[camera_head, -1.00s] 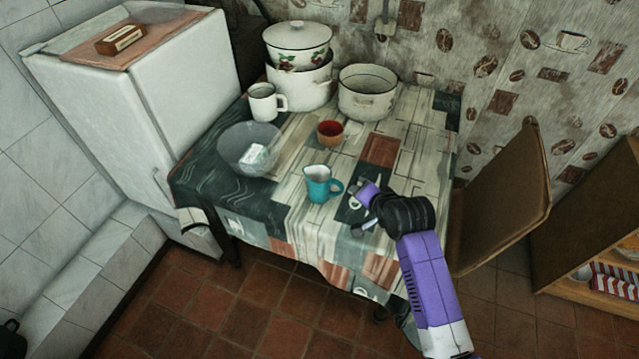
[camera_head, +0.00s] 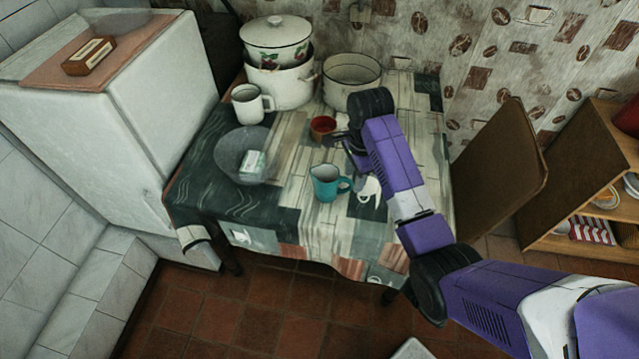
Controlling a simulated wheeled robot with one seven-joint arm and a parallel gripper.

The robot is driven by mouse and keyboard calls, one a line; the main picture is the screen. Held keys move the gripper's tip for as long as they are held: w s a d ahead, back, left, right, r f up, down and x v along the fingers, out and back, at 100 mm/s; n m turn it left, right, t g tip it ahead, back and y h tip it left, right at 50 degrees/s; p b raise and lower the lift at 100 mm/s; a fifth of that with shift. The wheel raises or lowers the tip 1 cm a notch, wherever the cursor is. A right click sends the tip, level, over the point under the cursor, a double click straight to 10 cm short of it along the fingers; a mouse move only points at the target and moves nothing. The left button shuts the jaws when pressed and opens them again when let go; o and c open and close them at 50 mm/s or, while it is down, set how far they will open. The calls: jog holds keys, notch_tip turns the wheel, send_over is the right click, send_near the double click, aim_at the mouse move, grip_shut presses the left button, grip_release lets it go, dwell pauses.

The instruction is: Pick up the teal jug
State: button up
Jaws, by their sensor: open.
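The teal jug (camera_head: 325,184) stands upright on the table, near the middle of its front half, with its handle to the right. Its pale inside shows from above. My gripper (camera_head: 350,158) is open and empty, just above and to the right of the jug in the picture, apart from it. The dark fingers are small and partly hidden by my purple arm, so their exact height over the table is hard to tell.
A red-brown cup (camera_head: 322,127) stands behind the jug, close to my gripper. A glass bowl (camera_head: 243,156) is to the left, with a white mug (camera_head: 249,103) behind it. A lidded pot (camera_head: 277,42) and open pot (camera_head: 350,78) stand at the back. A chair (camera_head: 490,160) is right.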

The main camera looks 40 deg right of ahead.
aim_at(350, 190)
jog(key=shift+w+d+f+p, duration=0.1)
jog(key=shift+w+f, duration=0.1)
jog(key=shift+f, duration=1.05)
jog(key=shift+w+f+p, duration=0.15)
jog(key=shift+w+f, duration=0.05)
jog(key=shift+f, duration=1.1)
jog(key=shift+w+d+f+p, duration=0.1)
jog(key=shift+w+f, duration=0.1)
jog(key=shift+f, duration=1.05)
jog(key=shift+c, duration=0.4)
grip_shut()
